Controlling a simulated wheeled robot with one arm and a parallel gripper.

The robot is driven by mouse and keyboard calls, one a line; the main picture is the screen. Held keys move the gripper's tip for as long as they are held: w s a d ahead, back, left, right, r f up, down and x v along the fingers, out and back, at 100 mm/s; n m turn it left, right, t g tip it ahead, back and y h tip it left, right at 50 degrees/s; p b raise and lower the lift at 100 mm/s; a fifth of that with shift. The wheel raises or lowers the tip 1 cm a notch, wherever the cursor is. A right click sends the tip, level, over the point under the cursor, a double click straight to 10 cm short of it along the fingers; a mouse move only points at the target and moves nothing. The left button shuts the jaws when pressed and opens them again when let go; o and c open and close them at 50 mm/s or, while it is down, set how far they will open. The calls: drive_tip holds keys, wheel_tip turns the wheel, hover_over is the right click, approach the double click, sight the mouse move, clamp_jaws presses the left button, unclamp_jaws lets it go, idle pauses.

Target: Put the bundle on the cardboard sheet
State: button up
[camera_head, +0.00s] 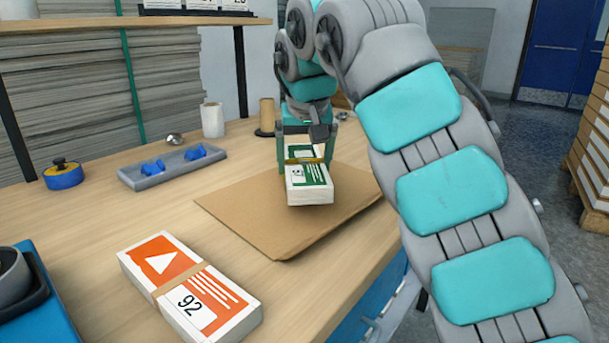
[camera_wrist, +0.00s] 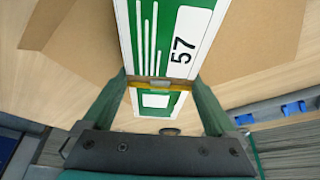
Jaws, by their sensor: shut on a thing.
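A green and white bundle (camera_head: 310,184) with a yellow band is in my gripper (camera_head: 305,157), over the middle to back part of the cardboard sheet (camera_head: 245,215). In the wrist view the bundle (camera_wrist: 165,35) shows the number 57, and my gripper (camera_wrist: 160,86) is shut on it across the band. The brown sheet (camera_wrist: 250,40) lies flat below it on the wooden table. I cannot tell whether the bundle's underside touches the sheet. A second bundle (camera_head: 190,288), orange and white with the number 92 and a brown band, lies on the table at the front left.
A grey tray (camera_head: 172,170) with blue pieces lies left of the sheet. The table's right edge runs close to the sheet. Bare table separates the tray and orange bundle.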

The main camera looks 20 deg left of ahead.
drive_tip(key=shift+f+b, duration=0.7)
drive_tip(key=shift+f, duration=0.9)
drive_tip(key=shift+f, duration=0.1)
drive_tip(key=o, duration=1.4)
drive_tip(key=shift+s+r, duration=0.15)
drive_tip(key=shift+r, duration=0.5)
drive_tip(key=shift+p+v, duration=0.35)
drive_tip(key=shift+v, duration=0.65)
drive_tip(key=p+v, duration=0.5)
drive_tip(key=v, duration=0.4)
drive_tip(key=shift+p, duration=0.3)
